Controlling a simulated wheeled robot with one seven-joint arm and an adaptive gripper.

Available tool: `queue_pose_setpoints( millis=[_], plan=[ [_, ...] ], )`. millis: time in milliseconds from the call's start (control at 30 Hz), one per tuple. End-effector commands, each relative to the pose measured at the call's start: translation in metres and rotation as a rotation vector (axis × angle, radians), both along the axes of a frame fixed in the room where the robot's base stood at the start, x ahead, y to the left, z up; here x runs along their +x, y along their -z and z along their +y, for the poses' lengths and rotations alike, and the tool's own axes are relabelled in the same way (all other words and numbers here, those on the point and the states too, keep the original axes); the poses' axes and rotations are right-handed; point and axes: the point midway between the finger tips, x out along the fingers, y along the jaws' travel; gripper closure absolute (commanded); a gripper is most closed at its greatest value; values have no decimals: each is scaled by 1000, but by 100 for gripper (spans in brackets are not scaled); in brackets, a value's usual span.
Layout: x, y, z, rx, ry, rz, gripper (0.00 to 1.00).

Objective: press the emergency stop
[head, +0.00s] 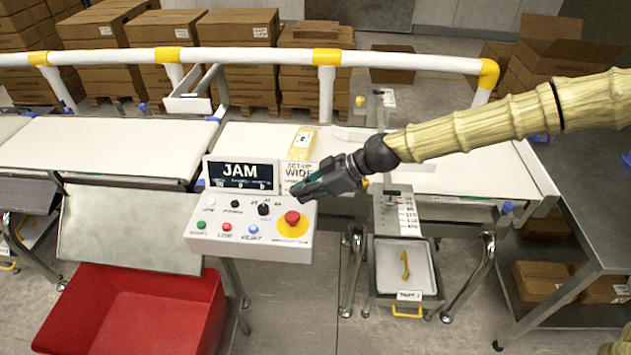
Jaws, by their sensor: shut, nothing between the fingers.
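The emergency stop is a red mushroom button (292,218) on a yellow round plate, at the right end of the white control panel (215,240). My gripper (296,194) is shut and empty. In the picture its tips are just above the red button, near the panel's upper right part; whether they touch anything cannot be told. The panel's display (240,174) reads JAM. A black selector knob (263,209) and small green, red and blue buttons sit to the left of the emergency stop.
A white conveyor belt (110,140) runs behind the panel, with a yellowish packet (303,142) on it. A white guard rail (250,57) with yellow joints runs behind. A red bin (140,310) stands front left. A metal table (590,220) stands right.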

Motion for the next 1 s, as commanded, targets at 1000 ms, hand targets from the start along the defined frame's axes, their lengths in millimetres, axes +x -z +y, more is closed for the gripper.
queue_pose_setpoints(
  millis=[1000],
  plan=[
    [-1, 53, 21, 0, 1, -1, 100]
  ],
)
